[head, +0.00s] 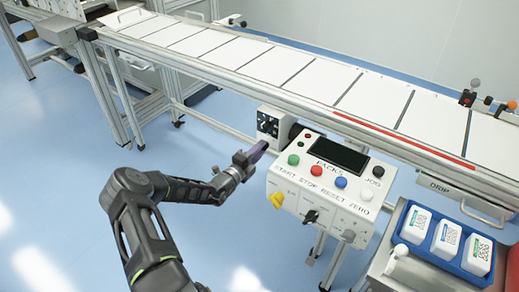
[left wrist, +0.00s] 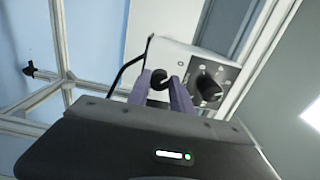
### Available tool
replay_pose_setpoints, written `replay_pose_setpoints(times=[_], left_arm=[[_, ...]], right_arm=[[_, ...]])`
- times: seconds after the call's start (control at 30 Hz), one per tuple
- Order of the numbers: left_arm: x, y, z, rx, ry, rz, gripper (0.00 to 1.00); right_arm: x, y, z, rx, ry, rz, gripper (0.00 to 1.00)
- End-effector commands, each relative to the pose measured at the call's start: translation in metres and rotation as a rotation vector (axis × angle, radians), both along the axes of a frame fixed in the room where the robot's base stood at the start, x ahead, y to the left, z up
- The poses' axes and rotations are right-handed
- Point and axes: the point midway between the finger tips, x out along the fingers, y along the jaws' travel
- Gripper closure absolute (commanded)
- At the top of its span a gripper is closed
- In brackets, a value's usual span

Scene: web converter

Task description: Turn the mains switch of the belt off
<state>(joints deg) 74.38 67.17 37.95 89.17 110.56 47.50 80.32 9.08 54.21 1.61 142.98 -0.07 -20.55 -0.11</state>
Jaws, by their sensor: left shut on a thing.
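A small grey-white box (head: 262,123) with black controls hangs under the near rail of the belt, and it also shows in the left wrist view (left wrist: 178,55). On its face are a round black dial (left wrist: 208,88) with marks around it and, left of that, a small black knob (left wrist: 158,82). My left gripper (head: 259,150) has its purple fingers at this box. In the left wrist view the fingers (left wrist: 160,77) stand on both sides of the small knob and are shut on it. Part of the knob is hidden. My right gripper is not in view.
A white control panel (head: 312,204) with coloured buttons, a screen, and yellow and black knobs stands right of my left gripper. A blue tray (head: 442,256) with white packs is at the lower right. The belt (head: 270,66) with white panels runs behind. Blue floor lies open at left.

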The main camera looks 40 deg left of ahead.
Motion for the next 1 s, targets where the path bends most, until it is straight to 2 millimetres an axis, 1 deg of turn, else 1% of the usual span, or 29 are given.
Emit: replay_pose_setpoints(times=[0.4,0.43,0.6,0.67,0.7,0.9,1.0], left_arm=[[-0.0001,0.0001,-0.0007,-0.012,0.001,0.001,1.0],[-0.0001,0.0001,-0.0007,-0.012,0.001,0.001,0.71],[-0.0001,0.0001,-0.0004,-0.01,0.001,0.001,0.57],[-0.0001,0.0001,-0.0004,-0.01,0.001,0.001,0.52],[0.0,0.0,-0.0003,-0.01,0.001,0.0,0.52],[-0.0002,0.0001,-0.0001,-0.009,0.0,0.0,0.52],[-0.0035,0.0,-0.0001,-0.009,0.001,0.0,0.52]], right_arm=[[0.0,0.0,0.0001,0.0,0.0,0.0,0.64],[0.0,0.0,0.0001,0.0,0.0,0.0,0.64],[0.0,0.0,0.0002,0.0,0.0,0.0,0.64],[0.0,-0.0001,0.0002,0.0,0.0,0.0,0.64],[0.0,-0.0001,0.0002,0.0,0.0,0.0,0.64],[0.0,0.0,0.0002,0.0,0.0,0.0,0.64],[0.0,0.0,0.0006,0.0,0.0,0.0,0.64]])
